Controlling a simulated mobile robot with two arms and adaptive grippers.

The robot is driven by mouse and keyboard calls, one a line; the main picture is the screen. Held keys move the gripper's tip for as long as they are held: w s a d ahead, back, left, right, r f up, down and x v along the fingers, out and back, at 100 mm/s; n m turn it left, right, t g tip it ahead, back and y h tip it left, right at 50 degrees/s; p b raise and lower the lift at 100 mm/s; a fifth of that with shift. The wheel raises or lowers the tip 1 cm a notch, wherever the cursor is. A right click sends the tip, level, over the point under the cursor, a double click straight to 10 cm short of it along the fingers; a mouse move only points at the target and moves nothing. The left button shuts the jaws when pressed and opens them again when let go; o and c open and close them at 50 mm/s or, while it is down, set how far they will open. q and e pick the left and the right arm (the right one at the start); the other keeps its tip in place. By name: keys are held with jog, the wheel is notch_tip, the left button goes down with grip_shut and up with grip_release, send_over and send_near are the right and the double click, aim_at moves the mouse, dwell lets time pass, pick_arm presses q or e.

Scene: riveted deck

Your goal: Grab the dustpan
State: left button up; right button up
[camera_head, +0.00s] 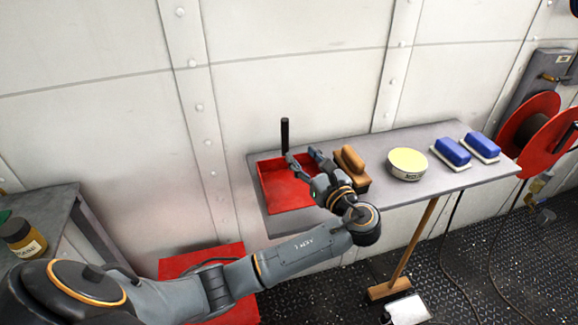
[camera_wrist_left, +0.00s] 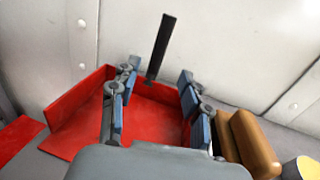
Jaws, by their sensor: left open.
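The red dustpan (camera_head: 281,190) lies at the left end of the grey shelf, with its black handle (camera_head: 285,134) standing up at the back. My left gripper (camera_head: 303,160) is open over the dustpan's right part, with its fingers pointing toward the wall. In the left wrist view the dustpan (camera_wrist_left: 85,130) lies beneath the fingers, and the black handle (camera_wrist_left: 162,45) rises beyond the fingertips, between them in the picture. The open left gripper (camera_wrist_left: 158,80) holds nothing. My right gripper is not in view.
A wooden brush (camera_head: 350,158) sits just right of the dustpan, close to my gripper. A round yellow-topped tin (camera_head: 407,163) and two blue brushes (camera_head: 452,152) (camera_head: 481,146) stand farther right on the shelf (camera_head: 395,200). A broom (camera_head: 413,245) leans below the shelf.

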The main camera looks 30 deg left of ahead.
aim_at(287, 141)
pick_arm(q)
jog(key=x, duration=0.4)
jog(key=shift+a, duration=0.15)
jog(key=shift+w+a, duration=0.4)
jog(key=shift+a, duration=0.2)
jog(key=x, duration=0.4)
jog(key=shift+a+f, duration=0.15)
jog(key=shift+f, duration=0.15)
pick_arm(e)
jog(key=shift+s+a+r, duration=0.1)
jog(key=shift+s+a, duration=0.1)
pick_arm(q)
grip_shut()
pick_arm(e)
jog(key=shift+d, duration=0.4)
